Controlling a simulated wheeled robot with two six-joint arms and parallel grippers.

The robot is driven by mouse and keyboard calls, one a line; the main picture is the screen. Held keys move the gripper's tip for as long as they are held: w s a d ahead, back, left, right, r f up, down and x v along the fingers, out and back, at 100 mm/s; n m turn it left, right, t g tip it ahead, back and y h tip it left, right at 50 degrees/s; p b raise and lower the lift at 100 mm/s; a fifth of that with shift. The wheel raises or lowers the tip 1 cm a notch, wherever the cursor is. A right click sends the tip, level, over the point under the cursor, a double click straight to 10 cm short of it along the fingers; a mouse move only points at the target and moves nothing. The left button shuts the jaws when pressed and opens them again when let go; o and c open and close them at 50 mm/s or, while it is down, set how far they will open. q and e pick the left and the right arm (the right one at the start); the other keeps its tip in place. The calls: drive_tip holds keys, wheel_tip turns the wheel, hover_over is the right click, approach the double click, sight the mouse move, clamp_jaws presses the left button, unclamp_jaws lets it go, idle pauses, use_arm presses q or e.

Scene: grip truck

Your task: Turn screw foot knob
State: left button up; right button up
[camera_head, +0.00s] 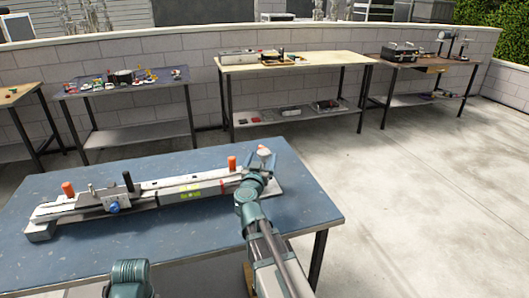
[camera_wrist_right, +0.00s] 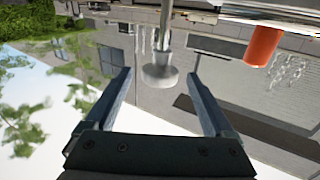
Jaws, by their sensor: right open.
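A long metal grip device (camera_head: 190,190) lies across the blue table. It has orange knobs at its left (camera_head: 68,189) and towards its right (camera_head: 231,163), and a black upright handle (camera_head: 128,181). In the right wrist view, the grey round screw foot knob (camera_wrist_right: 160,79) hangs on a thin rod between the fingers of my right gripper (camera_wrist_right: 160,73). The fingers are open, with a visible gap on each side of the knob. An orange knob (camera_wrist_right: 263,46) shows to the right there. In the head view my right arm reaches the device's right end. My left gripper is out of view.
The blue table (camera_head: 170,250) has bare room in front of the device. Behind it, further workbenches (camera_head: 300,58) with tools and small items stand along a block wall. Open concrete floor (camera_head: 430,210) lies to the right.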

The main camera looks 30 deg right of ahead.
drive_tip(key=v, duration=0.7)
drive_tip(key=shift+s+a, duration=0.2)
drive_tip(key=shift+s, duration=0.1)
idle(0.8)
